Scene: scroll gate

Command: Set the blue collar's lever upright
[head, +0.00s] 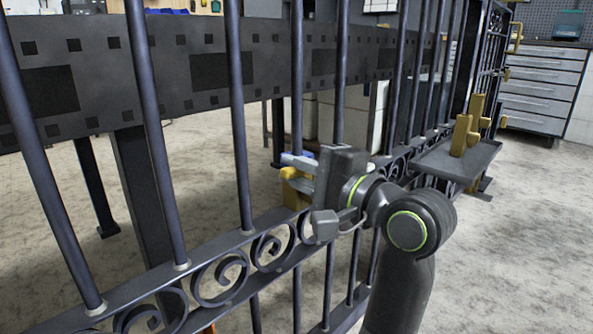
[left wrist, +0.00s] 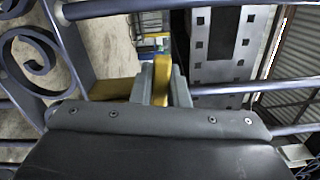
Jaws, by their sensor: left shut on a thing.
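My left gripper (head: 303,173) is at the gate bars, just above the scrollwork rail. Its two light grey fingers (left wrist: 162,92) are closed on a yellow lever (left wrist: 162,70), which stands up between them in the left wrist view. In the head view a yellow part (head: 295,192) shows below the fingers. A small patch of blue (head: 289,173), apparently the blue collar, shows beside it; the gripper hides most of it. The lever's exact tilt cannot be told. My right gripper is not in view.
The dark iron gate has upright bars (head: 239,120) and a scroll rail (head: 222,283) close around the gripper. A grey tray (head: 432,158) with yellow posts (head: 462,134) stands to the right. A drawer cabinet (head: 541,85) is at the back right; the floor before it is clear.

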